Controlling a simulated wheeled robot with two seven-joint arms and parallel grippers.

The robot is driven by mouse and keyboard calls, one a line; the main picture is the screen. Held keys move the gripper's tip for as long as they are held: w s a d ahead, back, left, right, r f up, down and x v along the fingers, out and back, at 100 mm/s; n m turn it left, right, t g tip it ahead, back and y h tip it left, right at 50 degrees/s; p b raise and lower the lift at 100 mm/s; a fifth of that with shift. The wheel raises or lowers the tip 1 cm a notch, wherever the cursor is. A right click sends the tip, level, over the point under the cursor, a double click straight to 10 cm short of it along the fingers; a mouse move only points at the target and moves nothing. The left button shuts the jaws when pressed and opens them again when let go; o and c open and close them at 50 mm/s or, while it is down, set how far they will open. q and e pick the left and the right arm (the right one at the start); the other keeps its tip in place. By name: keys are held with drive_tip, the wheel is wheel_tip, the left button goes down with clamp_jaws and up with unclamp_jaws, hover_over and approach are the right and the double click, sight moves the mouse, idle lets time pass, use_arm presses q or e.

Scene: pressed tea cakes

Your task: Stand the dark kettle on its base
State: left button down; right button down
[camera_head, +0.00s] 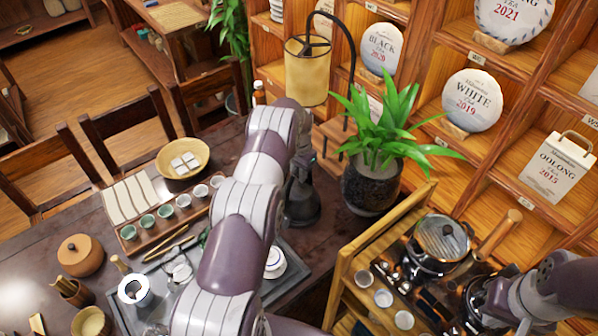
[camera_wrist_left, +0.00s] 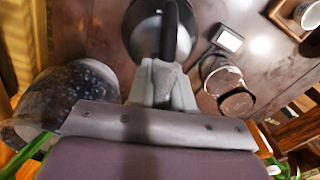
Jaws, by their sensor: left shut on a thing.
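The dark kettle (camera_wrist_left: 147,32) is at the top middle of the left wrist view. My left gripper (camera_wrist_left: 168,68) is shut on its black handle. In the head view, the dark rounded body (camera_head: 303,212) beside my left forearm appears to be the kettle, largely hidden by the arm. It is over the dark table, left of the potted plant. I cannot make out the kettle's base, or whether the kettle touches anything below. My right gripper (camera_head: 490,298) is at the lower right over the wooden cart; its fingers are not clear.
A potted plant (camera_head: 370,188) stands close to the kettle's right. A tea tray (camera_head: 290,290) with cups lies left of the cart (camera_head: 345,280). The cart holds a glass-lidded pot (camera_head: 441,240). A lamp (camera_head: 309,75) and shelves rise behind. A small white-topped box (camera_wrist_left: 228,38) lies near the kettle.

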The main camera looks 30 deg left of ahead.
use_arm(q)
drive_tip(key=shift+f, duration=0.15)
drive_tip(key=c, duration=1.3)
unclamp_jaws()
drive_tip(key=shift+s+d, duration=0.1)
drive_tip(key=shift+s, duration=0.05)
drive_tip(key=shift+r+p, duration=2.55)
drive_tip(key=shift+r, duration=2.95)
